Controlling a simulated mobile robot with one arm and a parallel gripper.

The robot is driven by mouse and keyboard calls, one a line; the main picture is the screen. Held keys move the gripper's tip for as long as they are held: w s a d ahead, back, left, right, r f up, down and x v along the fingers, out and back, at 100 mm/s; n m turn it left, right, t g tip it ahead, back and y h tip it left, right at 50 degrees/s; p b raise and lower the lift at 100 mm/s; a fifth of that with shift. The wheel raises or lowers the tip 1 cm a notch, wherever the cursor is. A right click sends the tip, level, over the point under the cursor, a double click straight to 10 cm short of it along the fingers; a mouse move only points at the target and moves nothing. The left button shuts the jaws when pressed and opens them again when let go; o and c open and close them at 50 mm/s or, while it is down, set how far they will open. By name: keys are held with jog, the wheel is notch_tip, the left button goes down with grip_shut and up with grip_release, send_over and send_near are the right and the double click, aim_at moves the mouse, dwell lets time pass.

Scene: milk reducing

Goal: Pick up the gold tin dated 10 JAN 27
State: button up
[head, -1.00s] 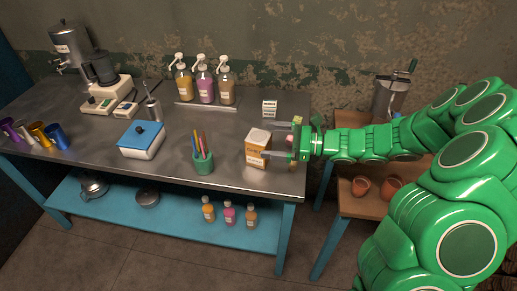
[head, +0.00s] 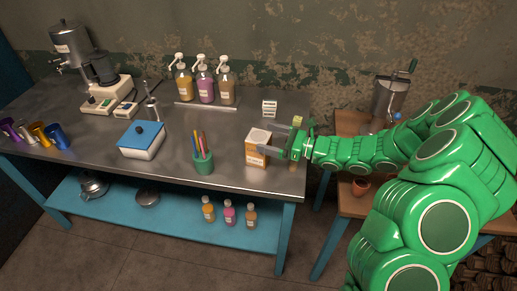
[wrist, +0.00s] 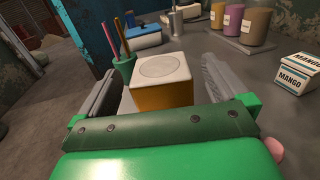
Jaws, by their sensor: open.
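A gold-orange tin (head: 257,148) with a pale top and a label on its front stands upright on the metal table near its right end. The date on its label is too small to read. In the wrist view the tin (wrist: 161,82) stands between the two fingers of my gripper (wrist: 158,85). My gripper (head: 276,142) is open in the head view, reaching in from the right. The fingers lie on either side of the tin, and I cannot tell whether they touch it.
A green cup of pens (head: 203,161) stands left of the tin. A small white MANGO box (head: 269,108) stands behind it. Several pump bottles (head: 204,84) stand at the back. A blue-lidded box (head: 141,139) is further left. The table's front edge is close.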

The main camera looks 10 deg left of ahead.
aim_at(259, 136)
jog(key=shift+w+a+f, duration=0.15)
jog(key=shift+a, duration=0.9)
jog(key=shift+w+a+f, duration=0.15)
jog(key=shift+a, duration=0.9)
grip_shut()
